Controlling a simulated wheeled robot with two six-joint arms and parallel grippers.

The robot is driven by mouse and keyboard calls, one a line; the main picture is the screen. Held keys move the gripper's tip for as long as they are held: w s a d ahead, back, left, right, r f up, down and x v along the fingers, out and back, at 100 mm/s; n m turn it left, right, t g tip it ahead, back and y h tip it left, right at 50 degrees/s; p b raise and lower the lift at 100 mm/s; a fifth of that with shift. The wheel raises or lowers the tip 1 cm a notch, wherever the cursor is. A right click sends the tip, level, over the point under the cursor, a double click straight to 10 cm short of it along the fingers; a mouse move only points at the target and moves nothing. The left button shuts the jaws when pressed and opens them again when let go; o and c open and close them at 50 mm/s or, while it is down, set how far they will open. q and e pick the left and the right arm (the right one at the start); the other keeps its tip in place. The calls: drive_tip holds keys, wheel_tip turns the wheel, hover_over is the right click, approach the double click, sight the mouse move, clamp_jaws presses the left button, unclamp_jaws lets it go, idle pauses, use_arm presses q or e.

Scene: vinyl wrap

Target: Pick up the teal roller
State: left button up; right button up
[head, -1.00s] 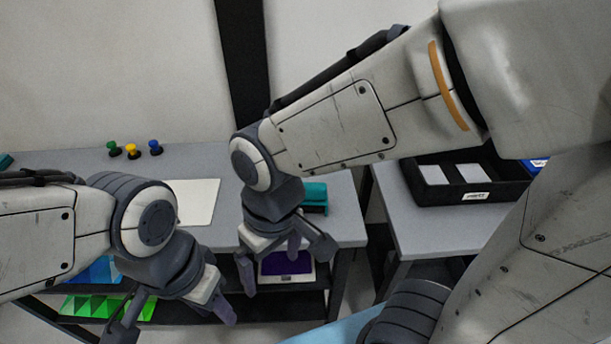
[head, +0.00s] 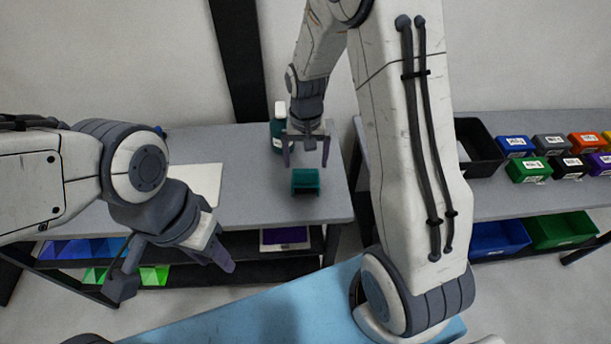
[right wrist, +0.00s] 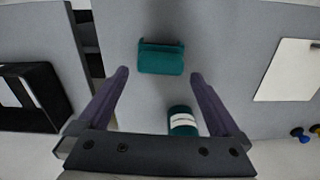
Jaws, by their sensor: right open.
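The teal roller (head: 305,182) lies on the grey table near its front right part. It looks like a short, blocky teal piece. In the right wrist view the roller (right wrist: 161,58) is just beyond the fingertips, roughly centred between them. My right gripper (head: 306,160) is open and empty, pointing down above the table behind the roller. Its two fingers (right wrist: 160,76) are spread wider than the roller and look apart from it. My left gripper (head: 172,274) is open and empty in front of the table at the left.
A teal bottle (head: 277,133) with a white cap stands just behind my right gripper. A white sheet (head: 205,177) lies left of the roller. A second table (head: 500,204) at the right holds a black tray (head: 480,139) and several coloured bins (head: 530,169). Table between sheet and roller is clear.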

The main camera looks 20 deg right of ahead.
sight(305, 170)
drive_tip(key=shift+f, duration=0.45)
wheel_tip(305, 170, down, 4)
drive_tip(key=shift+f+p, duration=0.1)
drive_tip(key=shift+p, duration=0.75)
drive_tip(key=c, duration=1.2)
